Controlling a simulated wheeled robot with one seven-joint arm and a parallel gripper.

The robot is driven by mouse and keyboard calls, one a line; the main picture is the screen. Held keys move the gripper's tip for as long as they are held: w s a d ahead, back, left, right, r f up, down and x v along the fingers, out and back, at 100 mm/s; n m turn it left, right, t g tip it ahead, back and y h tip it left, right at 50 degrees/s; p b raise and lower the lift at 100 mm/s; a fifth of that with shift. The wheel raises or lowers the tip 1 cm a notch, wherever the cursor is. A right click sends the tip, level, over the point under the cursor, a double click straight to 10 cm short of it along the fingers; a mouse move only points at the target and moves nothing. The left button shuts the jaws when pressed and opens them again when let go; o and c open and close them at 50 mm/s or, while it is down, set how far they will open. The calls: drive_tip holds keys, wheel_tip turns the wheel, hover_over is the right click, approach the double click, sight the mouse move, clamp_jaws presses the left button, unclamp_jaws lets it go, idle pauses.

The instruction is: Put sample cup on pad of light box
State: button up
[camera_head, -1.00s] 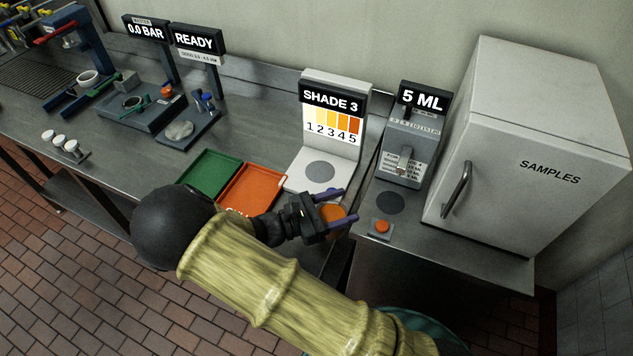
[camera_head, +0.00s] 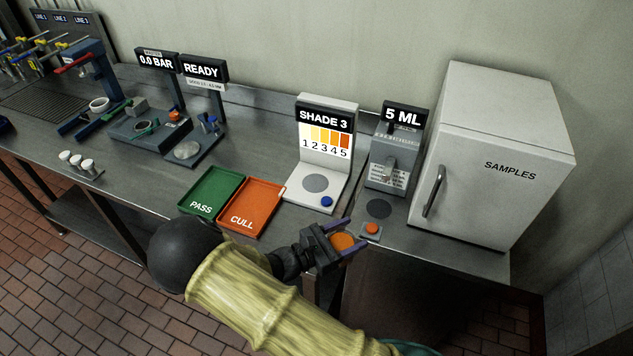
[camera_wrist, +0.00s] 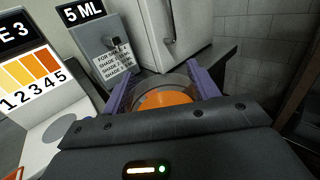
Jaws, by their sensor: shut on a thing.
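The sample cup (camera_head: 343,242) has orange contents and sits between the purple fingers of my gripper (camera_head: 346,238), which is shut on it. In the wrist view the cup (camera_wrist: 165,98) shows its clear rim between both fingers. My gripper holds it in front of the bench's front edge, below and right of the light box. The light box (camera_head: 327,150) is white, with a "SHADE 3" sign and a yellow-to-red scale numbered 1 to 5. Its round grey pad (camera_head: 315,184) is bare. In the wrist view, part of the pad (camera_wrist: 62,129) shows at the left.
A blue button (camera_head: 327,202) is on the light box base. The green PASS tray (camera_head: 212,187) and orange CULL tray (camera_head: 254,203) lie left. The 5 ML dispenser (camera_head: 391,160), a red button (camera_head: 372,229) and the white SAMPLES fridge (camera_head: 505,130) stand right.

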drive_tip(key=shift+w+d+r+t+p, duration=0.3)
drive_tip(key=shift+w+d+p, duration=0.1)
drive_tip(key=shift+d+p, duration=0.35)
drive_tip(key=w+d+f+n+t+y+p, duration=0.1)
drive_tip(key=w+d+p, duration=0.1)
drive_tip(key=d+p, duration=0.6)
drive_tip(key=shift+d+n+y, duration=0.3)
drive_tip(key=shift+d, duration=0.5)
drive_tip(key=shift+f, duration=0.1)
